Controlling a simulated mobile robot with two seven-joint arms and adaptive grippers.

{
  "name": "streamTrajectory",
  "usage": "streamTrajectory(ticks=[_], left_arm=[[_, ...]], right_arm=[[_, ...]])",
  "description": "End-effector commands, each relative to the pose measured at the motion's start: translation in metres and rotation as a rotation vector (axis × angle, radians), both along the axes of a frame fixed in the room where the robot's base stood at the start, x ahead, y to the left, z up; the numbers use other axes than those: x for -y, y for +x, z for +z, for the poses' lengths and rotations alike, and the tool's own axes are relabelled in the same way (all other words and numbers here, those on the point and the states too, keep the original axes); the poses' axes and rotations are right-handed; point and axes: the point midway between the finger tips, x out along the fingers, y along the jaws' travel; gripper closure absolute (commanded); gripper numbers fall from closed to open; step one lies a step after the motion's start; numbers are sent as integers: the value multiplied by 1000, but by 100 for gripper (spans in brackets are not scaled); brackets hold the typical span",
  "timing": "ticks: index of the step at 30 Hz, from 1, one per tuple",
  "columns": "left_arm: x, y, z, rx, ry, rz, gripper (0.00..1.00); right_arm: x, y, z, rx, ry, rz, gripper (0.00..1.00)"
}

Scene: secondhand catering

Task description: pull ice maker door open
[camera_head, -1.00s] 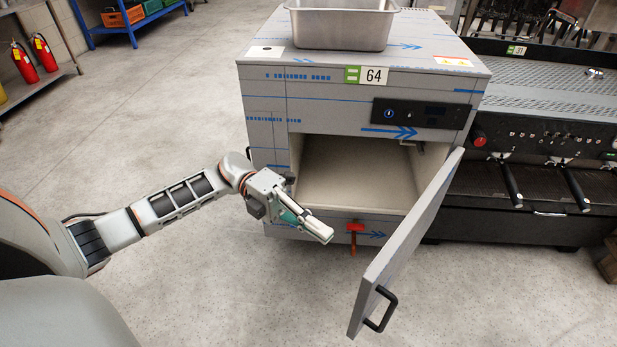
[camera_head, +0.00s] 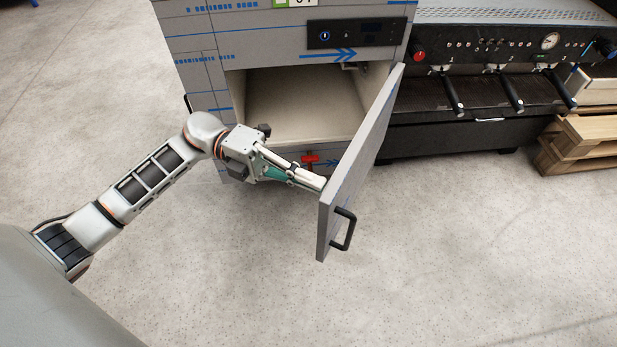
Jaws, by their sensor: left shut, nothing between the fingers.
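The ice maker (camera_head: 205,45) is a grey cabinet with blue printed film and a dark control panel (camera_head: 356,33). Its door (camera_head: 362,150) is hinged on the right and stands wide open, showing the pale empty inside. A black bar handle (camera_head: 343,229) is on the door's outer face, near its free edge. My left gripper (camera_head: 318,183) is shut and empty. Its fingertips are at the inner face of the door, close to the free edge; they seem to touch it. My right gripper is not in view.
A red valve lever (camera_head: 311,161) sits on the cabinet's lower front, behind my left gripper. A black espresso machine (camera_head: 480,75) stands to the right. Wooden pallets (camera_head: 585,145) are at the far right. The floor in front is clear.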

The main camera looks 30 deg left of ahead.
Motion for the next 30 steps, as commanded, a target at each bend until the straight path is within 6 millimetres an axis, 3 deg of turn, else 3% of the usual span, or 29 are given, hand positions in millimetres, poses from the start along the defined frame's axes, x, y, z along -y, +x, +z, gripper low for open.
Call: streamTrajectory(ticks=[7,11,13,20,30], left_arm=[[18,-1,7,7,-3,38,100],[43,-2,11,13,-4,91,100],[60,-1,14,17,-6,128,100],[128,7,17,17,-9,283,100],[224,36,7,3,-6,515,100]], right_arm=[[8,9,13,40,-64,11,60],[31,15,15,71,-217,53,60],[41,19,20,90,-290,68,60],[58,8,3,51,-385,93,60],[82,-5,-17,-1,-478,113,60]])
